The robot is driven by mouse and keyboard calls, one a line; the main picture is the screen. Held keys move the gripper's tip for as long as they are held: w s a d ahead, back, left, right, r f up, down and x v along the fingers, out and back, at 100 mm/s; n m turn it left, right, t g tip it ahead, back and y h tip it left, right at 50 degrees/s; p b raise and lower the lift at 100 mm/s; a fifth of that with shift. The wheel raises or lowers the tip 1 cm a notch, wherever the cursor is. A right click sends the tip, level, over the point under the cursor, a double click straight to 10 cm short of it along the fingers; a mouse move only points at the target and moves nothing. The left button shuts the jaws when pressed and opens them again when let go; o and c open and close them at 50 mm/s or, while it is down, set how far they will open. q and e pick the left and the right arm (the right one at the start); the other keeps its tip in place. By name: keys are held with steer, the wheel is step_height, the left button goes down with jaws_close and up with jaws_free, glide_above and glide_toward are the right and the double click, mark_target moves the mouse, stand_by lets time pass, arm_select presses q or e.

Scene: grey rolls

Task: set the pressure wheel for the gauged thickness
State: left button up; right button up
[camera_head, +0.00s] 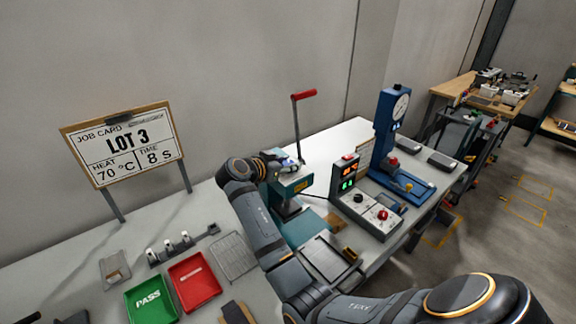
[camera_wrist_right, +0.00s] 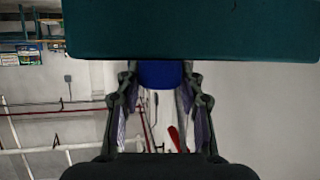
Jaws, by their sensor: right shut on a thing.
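The teal press (camera_head: 293,186) stands on the bench, with a red-handled lever (camera_head: 303,95) raised above it. My right gripper (camera_head: 292,165) is at the top of the press. In the right wrist view, its fingers (camera_wrist_right: 160,90) are shut on a blue part (camera_wrist_right: 160,74) just under a wide teal block (camera_wrist_right: 200,30). This blue part appears to be the pressure wheel; the gripper hides it in the head view. The blue thickness gauge (camera_head: 384,135) with a round dial (camera_head: 401,106) stands to the right; its reading is too small to tell. My left gripper is not in view.
A control box (camera_head: 365,212) with lit red and green digits stands right of the press. A job card (camera_head: 124,145) reads LOT 3, 70 °C, 8 s. A green PASS tray (camera_head: 151,300), red tray (camera_head: 194,281) and wire rack (camera_head: 234,257) lie at the front left.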

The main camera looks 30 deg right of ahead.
mark_target(288, 163)
steer(key=o, duration=1.2)
steer(key=shift+r, duration=0.1)
step_height(288, 163, up, 10)
steer(key=shift+f, duration=0.15)
